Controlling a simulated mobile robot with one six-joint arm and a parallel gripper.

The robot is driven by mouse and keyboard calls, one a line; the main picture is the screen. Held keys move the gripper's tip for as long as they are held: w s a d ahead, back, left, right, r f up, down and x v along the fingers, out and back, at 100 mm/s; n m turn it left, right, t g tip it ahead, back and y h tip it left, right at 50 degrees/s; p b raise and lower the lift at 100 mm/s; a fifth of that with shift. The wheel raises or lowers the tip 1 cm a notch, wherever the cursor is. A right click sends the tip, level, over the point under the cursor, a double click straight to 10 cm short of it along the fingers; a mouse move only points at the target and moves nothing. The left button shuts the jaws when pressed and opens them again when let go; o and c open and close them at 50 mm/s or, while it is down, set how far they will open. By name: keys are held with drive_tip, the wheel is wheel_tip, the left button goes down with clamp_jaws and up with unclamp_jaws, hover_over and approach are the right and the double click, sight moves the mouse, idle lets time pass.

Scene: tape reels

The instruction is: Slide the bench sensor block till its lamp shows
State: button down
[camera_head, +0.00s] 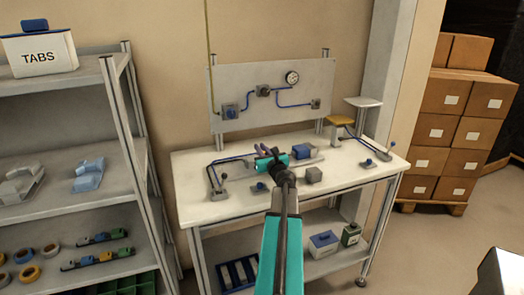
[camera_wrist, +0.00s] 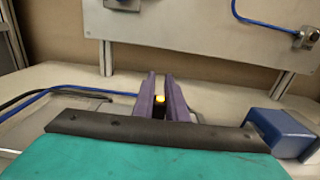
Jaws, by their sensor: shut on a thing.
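The sensor block (camera_wrist: 159,110) is a small dark block standing between the two purple fingers of my gripper (camera_wrist: 163,82) in the wrist view. A yellow lamp (camera_wrist: 160,99) glows on it. My gripper (camera_head: 263,150) is shut on the block, over the back middle of the white bench (camera_head: 205,210) in the head view. The fingers and the teal arm hide most of the block. A blue cylinder block (camera_head: 301,151) sits to the right of the gripper, apart from it; it also shows in the wrist view (camera_wrist: 280,132).
A grey panel (camera_head: 290,115) with a gauge (camera_head: 292,77) and blue tubes stands behind the bench. A grey cube (camera_head: 313,175) and several small levers stand on the bench. A shelf rack (camera_head: 125,130) is on the left, stacked cartons (camera_head: 440,130) on the right.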

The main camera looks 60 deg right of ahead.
drive_tip(key=c, duration=1.8)
unclamp_jaws()
drive_tip(key=shift+o, duration=0.2)
drive_tip(key=shift+s, duration=0.1)
drive_tip(key=shift+b+v, duration=0.75)
drive_tip(key=shift+v, duration=4.65)
drive_tip(key=shift+s+a+r+p, duration=0.15)
drive_tip(key=shift+s+a+p, duration=0.1)
drive_tip(key=shift+p, duration=0.75)
drive_tip(key=p+v, duration=0.1)
drive_tip(key=p, duration=0.3)
drive_tip(key=shift+s+a, duration=0.2)
drive_tip(key=shift+s, duration=0.05)
drive_tip(key=shift+s+a+p, duration=0.15)
drive_tip(key=shift+s+p, duration=0.1)
drive_tip(key=shift+p, duration=0.4)
